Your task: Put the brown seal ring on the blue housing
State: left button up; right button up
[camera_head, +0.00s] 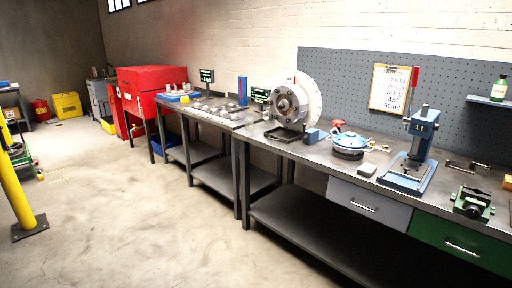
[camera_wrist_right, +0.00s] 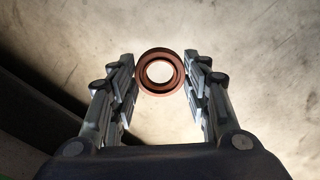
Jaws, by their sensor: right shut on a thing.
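The brown seal ring (camera_wrist_right: 160,72) shows in the right wrist view, round with an open centre. My right gripper (camera_wrist_right: 160,75) is shut on it, one finger on each side of the ring at the fingertips. Floor shows through and around the ring. In the head view, the blue housing (camera_head: 350,141) appears to be the low round blue piece on a dark round base on the workbench. Its fine details are too small to tell. Neither gripper shows in the head view, so my left gripper is not seen.
The workbench (camera_head: 308,156) also carries a grey rotor stand with a white dial (camera_head: 307,99), a blue press (camera_head: 420,140) and a green vise (camera_head: 472,203). A red object (camera_head: 338,126) is by the housing. Open floor (camera_head: 150,220) lies in front. A yellow post (camera_head: 14,180) stands at left.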

aim_at(351, 133)
jog(key=i+z, duration=0.15)
jog(key=i, duration=0.35)
jog(key=i+j+z, duration=0.15)
jog(key=i, duration=0.35)
jog(key=i+j+z, duration=0.15)
jog(key=i, duration=0.35)
jog(key=i+j+z, duration=0.15)
jog(key=i+j, duration=0.15)
jog(key=i, duration=0.2)
